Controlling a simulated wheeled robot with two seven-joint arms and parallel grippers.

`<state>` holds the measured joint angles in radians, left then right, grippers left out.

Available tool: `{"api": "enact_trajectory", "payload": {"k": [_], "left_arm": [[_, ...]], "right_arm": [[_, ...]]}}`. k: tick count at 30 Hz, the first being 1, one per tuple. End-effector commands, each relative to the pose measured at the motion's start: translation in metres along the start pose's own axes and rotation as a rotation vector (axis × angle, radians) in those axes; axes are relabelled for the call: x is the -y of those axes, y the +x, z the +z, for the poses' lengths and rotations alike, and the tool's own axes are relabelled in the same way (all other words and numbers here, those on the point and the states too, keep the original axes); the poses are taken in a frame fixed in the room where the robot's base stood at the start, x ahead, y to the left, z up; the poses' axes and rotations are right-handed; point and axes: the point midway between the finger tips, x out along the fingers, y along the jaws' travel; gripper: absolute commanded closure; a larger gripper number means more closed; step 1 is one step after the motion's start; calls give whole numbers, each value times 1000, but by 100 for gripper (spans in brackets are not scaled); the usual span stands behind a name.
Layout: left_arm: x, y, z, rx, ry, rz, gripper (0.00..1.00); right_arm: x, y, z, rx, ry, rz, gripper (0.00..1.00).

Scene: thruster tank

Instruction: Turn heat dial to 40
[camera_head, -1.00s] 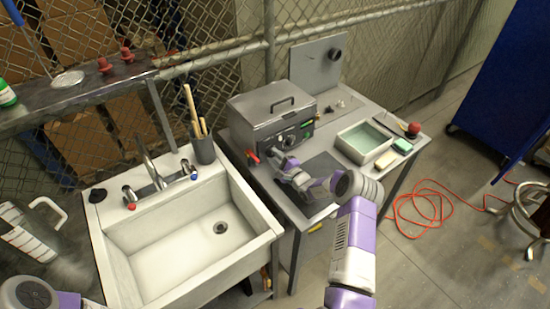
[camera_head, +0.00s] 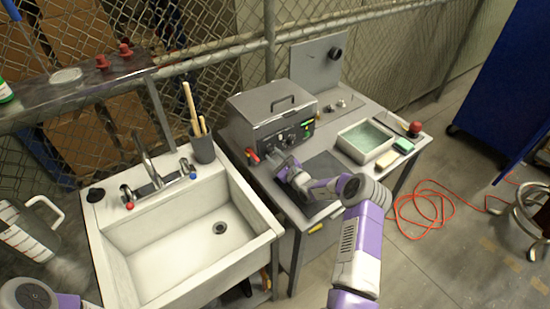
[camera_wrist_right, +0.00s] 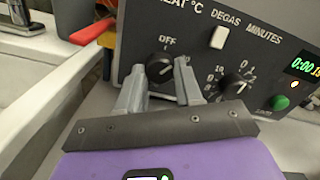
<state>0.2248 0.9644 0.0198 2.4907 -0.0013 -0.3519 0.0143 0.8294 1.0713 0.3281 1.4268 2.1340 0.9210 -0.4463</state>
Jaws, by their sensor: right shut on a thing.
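The heat dial (camera_wrist_right: 160,67) is a black knob on the dark front panel, under the word OFF and the partly cut-off label "HEAT °C". My right gripper (camera_wrist_right: 163,80) is shut on this dial, with one grey finger on either side of it. The grey lidded machine (camera_head: 265,102) carrying the panel stands on the table in the head view. There, my right gripper (camera_head: 275,162) is at the left part of its front. The dial's temperature marks and exact setting are hidden or unreadable. Only a part of my left arm shows at the lower left.
Right of the heat dial are a white switch (camera_wrist_right: 219,38), a minutes dial (camera_wrist_right: 237,85), a green button (camera_wrist_right: 281,102) and a lit display (camera_wrist_right: 304,66). A red-handled item (camera_wrist_right: 92,32) lies close left. A sink (camera_head: 185,240) stands left, a tray (camera_head: 366,140) right.

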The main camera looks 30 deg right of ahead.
Motion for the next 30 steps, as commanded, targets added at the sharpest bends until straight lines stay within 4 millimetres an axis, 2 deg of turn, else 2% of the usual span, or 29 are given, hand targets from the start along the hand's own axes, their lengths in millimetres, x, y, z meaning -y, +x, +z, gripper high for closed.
{"api": "enact_trajectory", "payload": {"k": [30], "left_arm": [[-5,-13,0,0,0,0,11]], "right_arm": [[-1,0,0,17,967,-38,95]]}}
